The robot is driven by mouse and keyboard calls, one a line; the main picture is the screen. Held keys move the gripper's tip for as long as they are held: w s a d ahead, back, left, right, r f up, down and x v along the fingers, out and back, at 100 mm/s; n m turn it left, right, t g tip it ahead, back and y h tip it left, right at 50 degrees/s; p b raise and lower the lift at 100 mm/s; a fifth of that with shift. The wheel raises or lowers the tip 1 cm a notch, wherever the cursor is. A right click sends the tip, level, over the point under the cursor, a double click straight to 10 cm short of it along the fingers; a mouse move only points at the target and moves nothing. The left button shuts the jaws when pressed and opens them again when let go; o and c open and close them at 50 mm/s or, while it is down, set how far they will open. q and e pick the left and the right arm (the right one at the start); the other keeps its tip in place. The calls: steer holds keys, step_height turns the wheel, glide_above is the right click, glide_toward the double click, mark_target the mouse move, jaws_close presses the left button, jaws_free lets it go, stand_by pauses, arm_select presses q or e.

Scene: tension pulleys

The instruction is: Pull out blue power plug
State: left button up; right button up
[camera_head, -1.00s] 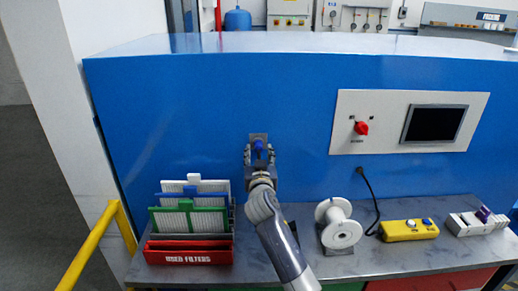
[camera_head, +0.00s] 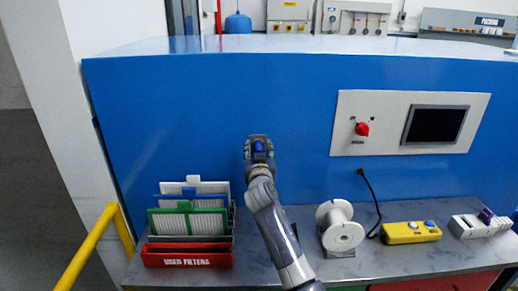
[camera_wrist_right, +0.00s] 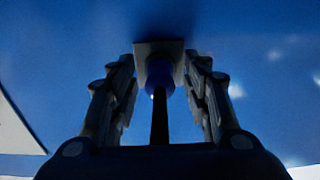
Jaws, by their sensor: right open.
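The blue power plug (camera_head: 258,146) sits in a small grey socket plate on the blue cabinet front. In the right wrist view the plug (camera_wrist_right: 160,72) shows as a dark blue round body on a square plate (camera_wrist_right: 146,47), with a black cable (camera_wrist_right: 160,118) running from it toward me. My right gripper (camera_head: 259,152) is at the plug. In the right wrist view its two fingers (camera_wrist_right: 160,90) stand apart on either side of the plug, with visible gaps. My left gripper is not in view.
Filters stand in a rack behind a red "USED FILTERS" bin (camera_head: 188,255). A white spool (camera_head: 341,230), a yellow control box (camera_head: 410,232) and a grey block (camera_head: 480,224) are on the bench to the right. A panel with a red knob (camera_head: 362,129) and screen is above.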

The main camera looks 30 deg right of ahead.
stand_by(0.9)
jaws_close()
steer(key=shift+s+a+f, duration=0.1)
steer(key=shift+s, duration=0.05)
steer(key=shift+v, duration=0.8)
steer(key=shift+p+v, duration=0.5)
steer(key=shift+v, duration=1.55)
